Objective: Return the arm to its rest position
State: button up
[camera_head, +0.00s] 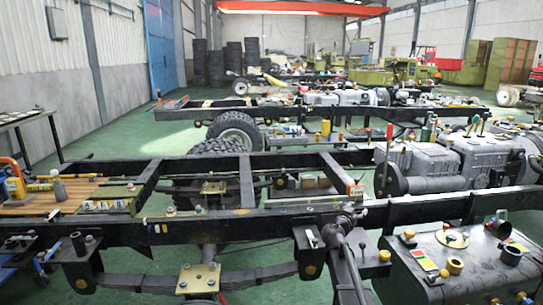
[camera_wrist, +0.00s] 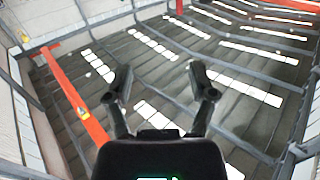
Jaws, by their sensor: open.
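My gripper (camera_wrist: 160,98) shows in the wrist view with its two dark fingers spread apart and nothing between them. It points up at the hall's roof, with roof beams and bright skylight strips behind it. My gripper does not show in the head view, and the arm's overall pose cannot be told from these frames.
A black chassis frame (camera_head: 120,232) spans the head view close in front. Grey engine blocks (camera_head: 430,160) and a grey tank (camera_head: 465,270) stand at right. A wooden board (camera_head: 50,197) with bottles and small parts lies at left. Green floor (camera_head: 120,140) is open behind at left.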

jog(key=s+a+f+n+g+y, duration=0.15)
jog(key=s+f+g, duration=0.25)
jog(key=s+f, duration=0.4)
jog(key=s+a+f+g+y, duration=0.15)
jog(key=s+f+g, duration=0.35)
jog(key=s, duration=0.5)
jog(key=s+a+f+n+g+y, duration=0.25)
jog(key=s+a+y, duration=0.2)
jog(key=s, duration=0.35)
jog(key=s+a+f+n+g+y, duration=0.2)
jog(key=s+a+f+n+y, duration=0.15)
jog(key=s+a, duration=0.35)
notch_tip(320, 180, up, 27)
jog(key=p, duration=2.6)
jog(key=shift+s+d+p, duration=0.15)
jog(key=shift+d+p, duration=0.2)
jog(key=shift+p, duration=0.05)
